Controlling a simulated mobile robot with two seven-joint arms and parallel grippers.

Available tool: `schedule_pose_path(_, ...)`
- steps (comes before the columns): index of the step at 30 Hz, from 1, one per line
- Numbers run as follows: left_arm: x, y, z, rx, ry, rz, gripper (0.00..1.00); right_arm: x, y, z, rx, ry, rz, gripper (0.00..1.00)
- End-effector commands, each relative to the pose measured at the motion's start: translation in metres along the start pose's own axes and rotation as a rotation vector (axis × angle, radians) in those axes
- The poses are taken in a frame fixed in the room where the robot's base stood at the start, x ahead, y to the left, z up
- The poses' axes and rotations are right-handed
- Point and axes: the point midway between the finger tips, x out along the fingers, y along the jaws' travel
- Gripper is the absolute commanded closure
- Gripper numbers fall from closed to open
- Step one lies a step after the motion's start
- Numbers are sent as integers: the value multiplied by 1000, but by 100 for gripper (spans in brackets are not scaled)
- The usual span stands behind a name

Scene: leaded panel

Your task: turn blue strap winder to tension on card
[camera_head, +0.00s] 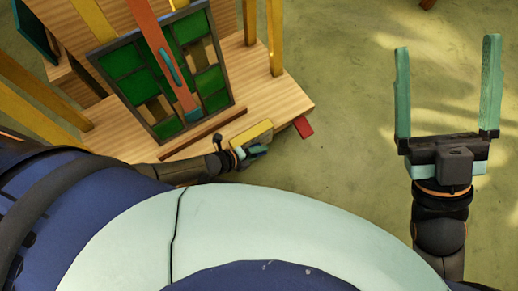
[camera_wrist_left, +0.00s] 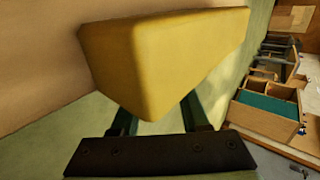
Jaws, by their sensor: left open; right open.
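I cannot make out a card for certain. My left gripper (camera_head: 258,149) is open at the bench's front edge, beside a yellow block (camera_head: 252,133), away from the blue piece. In the left wrist view the yellow block (camera_wrist_left: 165,55) fills the upper middle and hides the fingertips. My right gripper (camera_head: 447,90) is open and empty over the floor at right.
A red piece (camera_head: 303,127) juts from the bench (camera_head: 285,100) at its right corner. A brown wooden strip (camera_head: 203,132) lies in front of the panel. Yellow posts (camera_head: 275,35) rise around the bench. Shelving (camera_wrist_left: 265,110) shows in the left wrist view. The green floor (camera_head: 345,110) between bench and right gripper is clear.

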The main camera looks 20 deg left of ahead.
Motion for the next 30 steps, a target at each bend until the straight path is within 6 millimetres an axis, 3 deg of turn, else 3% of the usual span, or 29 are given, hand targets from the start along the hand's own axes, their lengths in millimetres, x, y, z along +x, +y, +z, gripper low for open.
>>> schedule_pose_path(5, 0, 0, 0, 0, 0, 0, 57, 0, 0, 0, 3, 0, 0, 5)
schedule_pose_path(16, 0, 0, 0, 0, 0, 0, 99, 0, 0, -1, 6, 0, 3, 5)
schedule_pose_path(30, 0, 0, 1, 0, -1, 1, 100, 0, 0, -1, 6, 0, 4, 5)
